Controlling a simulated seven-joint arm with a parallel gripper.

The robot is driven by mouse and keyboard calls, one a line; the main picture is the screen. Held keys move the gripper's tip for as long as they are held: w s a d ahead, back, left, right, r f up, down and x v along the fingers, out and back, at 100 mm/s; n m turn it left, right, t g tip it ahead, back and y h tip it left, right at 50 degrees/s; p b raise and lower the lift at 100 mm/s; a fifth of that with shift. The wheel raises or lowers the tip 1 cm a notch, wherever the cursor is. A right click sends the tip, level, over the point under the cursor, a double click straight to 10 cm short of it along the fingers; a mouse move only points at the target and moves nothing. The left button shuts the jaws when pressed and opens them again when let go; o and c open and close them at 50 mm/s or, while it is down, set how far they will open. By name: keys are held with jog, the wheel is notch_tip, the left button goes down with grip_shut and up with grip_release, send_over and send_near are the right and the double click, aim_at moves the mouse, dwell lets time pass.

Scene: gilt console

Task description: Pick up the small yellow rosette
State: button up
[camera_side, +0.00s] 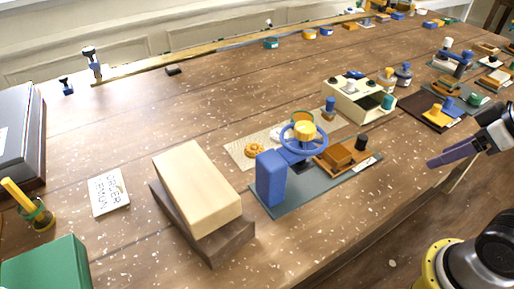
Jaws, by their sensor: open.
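The small yellow rosette (254,150), orange-yellow and round with a lobed edge, lies flat on a speckled beige mat (238,147) near the middle of the table. A blue upright block with a blue wheel (306,138) stands just to its right and front. My gripper (438,160), with purple fingers, is at the right edge of the view, above the table's front edge. It is open, looks empty, and is well to the right of the rosette. One finger is mostly hidden.
A cream block on a dark wooden base (197,187) stands left and front of the rosette. A cream box with knobs (353,101) and an orange block (340,155) are to its right. The table left of the rosette is mostly clear, with a lettered card (108,192).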

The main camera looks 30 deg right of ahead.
jog(key=o, duration=0.5)
